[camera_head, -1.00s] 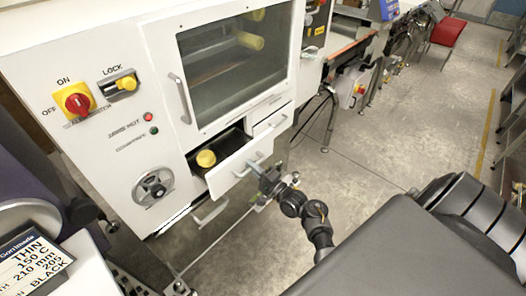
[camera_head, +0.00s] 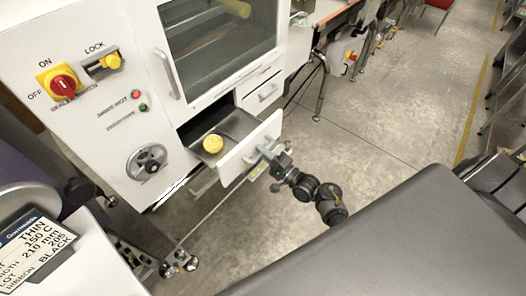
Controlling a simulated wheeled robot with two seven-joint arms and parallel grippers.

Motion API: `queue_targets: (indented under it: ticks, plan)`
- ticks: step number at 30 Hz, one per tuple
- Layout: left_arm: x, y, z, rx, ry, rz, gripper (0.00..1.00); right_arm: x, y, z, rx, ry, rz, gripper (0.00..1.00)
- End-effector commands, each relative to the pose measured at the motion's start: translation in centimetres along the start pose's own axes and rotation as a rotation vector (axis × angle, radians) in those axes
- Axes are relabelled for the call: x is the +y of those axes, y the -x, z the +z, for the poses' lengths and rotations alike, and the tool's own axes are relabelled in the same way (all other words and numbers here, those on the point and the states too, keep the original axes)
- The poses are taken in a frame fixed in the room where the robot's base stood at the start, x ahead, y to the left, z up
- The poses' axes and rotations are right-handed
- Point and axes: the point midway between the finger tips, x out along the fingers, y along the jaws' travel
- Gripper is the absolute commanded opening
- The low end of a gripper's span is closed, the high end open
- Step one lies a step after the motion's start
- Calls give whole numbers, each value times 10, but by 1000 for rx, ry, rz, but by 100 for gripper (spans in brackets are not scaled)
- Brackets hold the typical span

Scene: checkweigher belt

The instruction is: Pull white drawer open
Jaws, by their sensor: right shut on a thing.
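The white drawer (camera_head: 234,166) sticks out of the lower front of the white machine. Its dark inside shows, with a yellow round object (camera_head: 213,144) lying in it. My right gripper (camera_head: 268,154) is at the drawer's front, shut on the drawer's grey handle (camera_head: 252,157). The fingers partly hide the handle. My left gripper is not in view.
The white machine (camera_head: 120,165) has a window door, a red knob (camera_head: 63,86), a yellow lock (camera_head: 109,61) and a handwheel (camera_head: 147,162). A second small drawer (camera_head: 264,92) beside the open one is closed. Grey floor (camera_head: 385,125) is free at right. A printed label (camera_head: 38,252) is at lower left.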

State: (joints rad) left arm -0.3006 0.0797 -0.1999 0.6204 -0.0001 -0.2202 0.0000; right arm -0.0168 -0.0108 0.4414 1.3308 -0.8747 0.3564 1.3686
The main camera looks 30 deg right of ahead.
Motion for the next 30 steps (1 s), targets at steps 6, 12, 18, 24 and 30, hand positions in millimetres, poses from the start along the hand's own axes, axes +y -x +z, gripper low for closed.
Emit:
queue_targets:
  ticks: [6, 12, 18, 24, 30]
  plan:
    - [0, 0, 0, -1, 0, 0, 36, 0, 1, 0, -1, -1, 2, 33]
    - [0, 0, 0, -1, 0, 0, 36, 0, 1, 0, 0, -1, 1, 33]
    - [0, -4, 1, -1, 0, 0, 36, 2, 17, 0, 1, 0, 4, 33]
    - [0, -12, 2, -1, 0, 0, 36, 3, 57, 0, 1, 1, 4, 33]
    - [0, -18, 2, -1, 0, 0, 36, 2, 91, 0, 0, 0, 4, 33]
